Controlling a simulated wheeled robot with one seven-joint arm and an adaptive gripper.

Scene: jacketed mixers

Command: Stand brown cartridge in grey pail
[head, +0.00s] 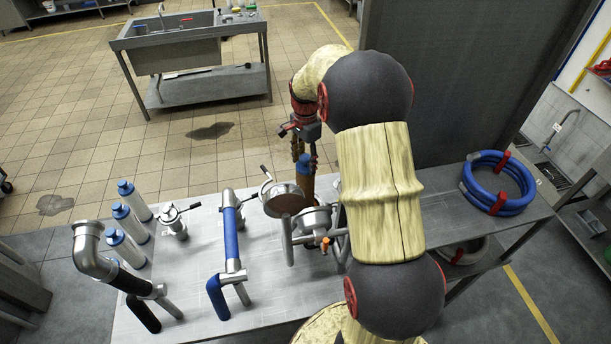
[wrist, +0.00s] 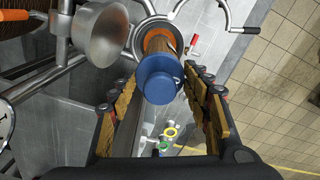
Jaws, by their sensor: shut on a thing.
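The brown cartridge (head: 306,187) stands roughly upright under my gripper (head: 303,158), its blue cap at the top. In the wrist view, my gripper's fingers (wrist: 161,80) are on either side of the cartridge's blue cap (wrist: 160,83). The brown body (wrist: 161,44) runs away from the camera to an orange ring at its far end. A round grey metal rim, seemingly the grey pail (wrist: 137,36), surrounds that end in the picture. I cannot tell whether the end is inside it or above it. In the head view, round metal parts partly hide the cartridge's lower end.
Metal housings with round lids (head: 284,198) stand close by on the grey table (head: 190,262). Blue-and-white cartridges (head: 130,222), a blue pipe (head: 230,235) and a bent pipe (head: 90,252) stand to the left. A coiled blue hose (head: 512,205) lies at right. A dark panel rises behind my arm.

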